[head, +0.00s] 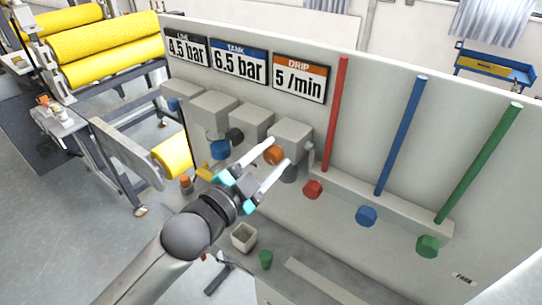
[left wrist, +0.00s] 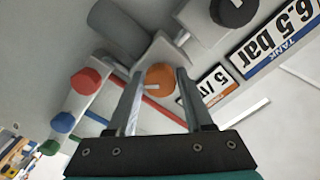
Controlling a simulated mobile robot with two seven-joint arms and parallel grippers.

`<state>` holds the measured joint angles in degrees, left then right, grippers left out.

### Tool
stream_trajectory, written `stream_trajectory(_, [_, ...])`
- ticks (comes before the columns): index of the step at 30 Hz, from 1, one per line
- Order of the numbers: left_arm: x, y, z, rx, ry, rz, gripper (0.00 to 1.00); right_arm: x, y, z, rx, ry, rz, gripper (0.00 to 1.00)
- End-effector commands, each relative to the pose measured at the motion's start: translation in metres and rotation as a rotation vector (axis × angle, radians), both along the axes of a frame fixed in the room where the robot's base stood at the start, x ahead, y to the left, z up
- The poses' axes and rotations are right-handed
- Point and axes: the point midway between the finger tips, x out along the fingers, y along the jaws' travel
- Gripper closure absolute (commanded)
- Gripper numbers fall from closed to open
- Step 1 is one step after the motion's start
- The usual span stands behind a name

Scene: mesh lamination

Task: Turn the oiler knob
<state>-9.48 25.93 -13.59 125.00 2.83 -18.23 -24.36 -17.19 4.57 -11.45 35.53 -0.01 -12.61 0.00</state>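The orange knob (head: 273,155), which I take for the oiler knob, is on a grey block below the DRIP sign (head: 300,78) reading 5 /min. In the left wrist view the orange knob (left wrist: 158,84) shows a pale pointer mark. My left gripper (head: 280,151) is open in front of the panel, with its two fingers reaching toward the knob. In the left wrist view the knob appears between the fingertips of the gripper (left wrist: 160,74), with a gap visible on each side. I cannot tell how deep the fingers reach around it. My right gripper is out of view.
Red (head: 313,189), blue (head: 366,215) and green (head: 428,246) knobs sit lower right below coloured pipes.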

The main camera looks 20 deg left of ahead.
Motion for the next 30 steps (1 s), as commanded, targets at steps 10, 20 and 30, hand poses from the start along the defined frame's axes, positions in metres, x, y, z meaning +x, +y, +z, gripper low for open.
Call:
stream_trajectory(10, [0.0,0.0,0.0,-0.001,0.0,0.0,0.27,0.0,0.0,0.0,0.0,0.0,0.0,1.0])
stream_trajectory(20, [-0.017,0.006,-0.002,0.002,0.002,0.001,0.27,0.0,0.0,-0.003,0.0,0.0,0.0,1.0])
stream_trajectory(30, [-0.06,0.022,-0.002,0.0,0.004,0.001,0.27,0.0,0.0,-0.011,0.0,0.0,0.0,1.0])
